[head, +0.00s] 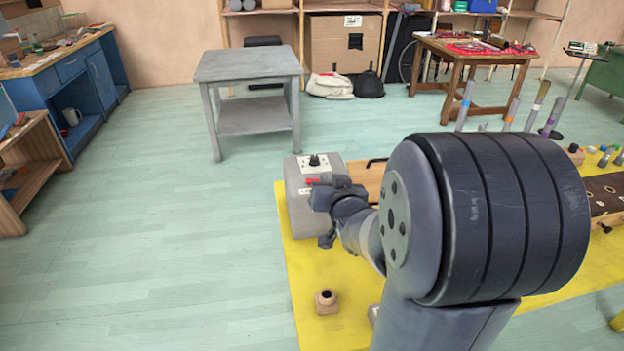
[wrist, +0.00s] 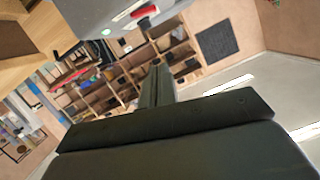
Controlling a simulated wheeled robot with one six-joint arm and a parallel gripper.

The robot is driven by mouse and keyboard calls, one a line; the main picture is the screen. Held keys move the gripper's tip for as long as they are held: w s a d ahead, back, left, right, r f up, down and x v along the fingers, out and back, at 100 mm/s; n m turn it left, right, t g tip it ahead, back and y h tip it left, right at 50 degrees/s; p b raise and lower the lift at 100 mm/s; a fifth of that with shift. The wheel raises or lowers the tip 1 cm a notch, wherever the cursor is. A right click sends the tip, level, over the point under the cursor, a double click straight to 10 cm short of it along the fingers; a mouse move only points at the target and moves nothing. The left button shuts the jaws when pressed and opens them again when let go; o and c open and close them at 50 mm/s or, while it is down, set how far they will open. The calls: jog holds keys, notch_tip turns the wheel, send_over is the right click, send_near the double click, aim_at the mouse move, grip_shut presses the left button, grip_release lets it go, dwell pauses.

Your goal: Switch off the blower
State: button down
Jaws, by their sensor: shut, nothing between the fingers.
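The blower appears to be the grey box (head: 299,212) in the head view, on the yellow mat's left end. A pale panel with a black knob (head: 314,160) is on its top. A red switch or lever (head: 312,181) shows at its near side. My gripper (wrist: 158,72) is shut and empty in the wrist view. In the head view my dark wrist is in front of the box and hides part of it. The wrist view shows the red part (wrist: 143,13) on a pale plate beside a small green light (wrist: 106,31), beyond my fingertips. Contact is not visible.
A small wooden block with a dark hole (head: 326,302) sits on the yellow mat (head: 310,265). Several coloured tubes (head: 466,105) stand behind my arm. A grey table (head: 248,65) stands farther back. The floor to the left is clear.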

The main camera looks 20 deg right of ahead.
jog(key=shift+w, duration=0.15)
jog(key=p+x, duration=0.1)
jog(key=x, duration=0.8)
jog(key=shift+w, duration=0.25)
notch_tip(320, 180, down, 2)
jog(key=shift+w+a+f, duration=0.15)
jog(key=shift+a+f, duration=0.25)
jog(key=shift+f, duration=0.65)
